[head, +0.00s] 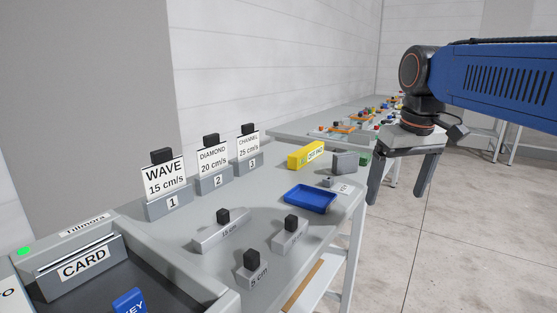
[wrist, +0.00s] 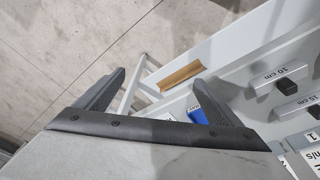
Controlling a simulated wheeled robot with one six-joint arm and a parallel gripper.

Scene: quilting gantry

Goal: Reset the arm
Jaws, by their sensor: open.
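My gripper (head: 398,198) hangs at the right in the head view, fingers pointing down and spread apart with nothing between them. It is off the right edge of the grey table (head: 262,208), over the floor side. In the wrist view my gripper (wrist: 160,80) is also open and empty, with floor, a table leg and the table edge beyond its fingertips. My blue arm link reaches in from the upper right of the head view.
On the table stand three sign cards, WAVE (head: 165,177), DIAMOND (head: 212,160) and CHANNEL (head: 248,147), several grey length blocks with black knobs, a blue tray (head: 310,199) and a yellow box (head: 306,155). A cluttered second table (head: 290,124) stands behind.

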